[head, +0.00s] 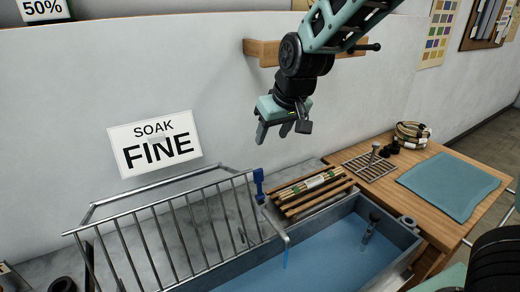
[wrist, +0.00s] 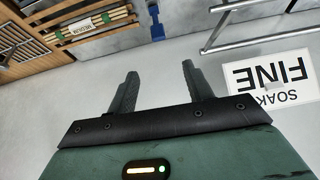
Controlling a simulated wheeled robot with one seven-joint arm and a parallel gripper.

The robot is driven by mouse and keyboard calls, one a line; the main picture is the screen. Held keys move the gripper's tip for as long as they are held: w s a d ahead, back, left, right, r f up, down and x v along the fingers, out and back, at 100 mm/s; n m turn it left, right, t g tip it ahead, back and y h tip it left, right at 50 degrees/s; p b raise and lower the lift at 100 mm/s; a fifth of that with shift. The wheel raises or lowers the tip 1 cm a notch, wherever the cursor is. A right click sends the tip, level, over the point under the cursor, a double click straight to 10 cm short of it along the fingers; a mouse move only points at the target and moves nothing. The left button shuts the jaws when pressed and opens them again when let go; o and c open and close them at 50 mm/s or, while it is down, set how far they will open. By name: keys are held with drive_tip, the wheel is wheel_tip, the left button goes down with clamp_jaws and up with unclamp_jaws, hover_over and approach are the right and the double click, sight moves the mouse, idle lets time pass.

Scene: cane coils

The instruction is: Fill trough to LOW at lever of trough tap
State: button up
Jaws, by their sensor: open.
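The trough (head: 405,234) is a long grey basin with blue water in it. The trough tap (head: 259,184) has a blue lever and body, beside the metal railing, and a grey spout over the trough. A thin blue streak hangs below the spout, apparently water. The tap's blue part also shows at the top of the wrist view (wrist: 155,22). My gripper (head: 273,132) is open and empty, high above the tap and apart from it, near the wall. Its two fingers show spread in the wrist view (wrist: 160,70). No LOW mark is readable.
A metal railing (head: 180,232) stands left of the tap. A slatted rack with cane bundles (head: 312,187) lies behind the trough. A wooden table (head: 410,165) holds a teal mat (head: 450,186). A "SOAK FINE" sign (head: 154,143) is on the wall.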

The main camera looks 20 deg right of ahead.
drive_tip(key=p, duration=0.3)
approach(258, 170)
drive_tip(key=x, duration=1)
drive_tip(key=shift+f, duration=0.15)
clamp_jaws()
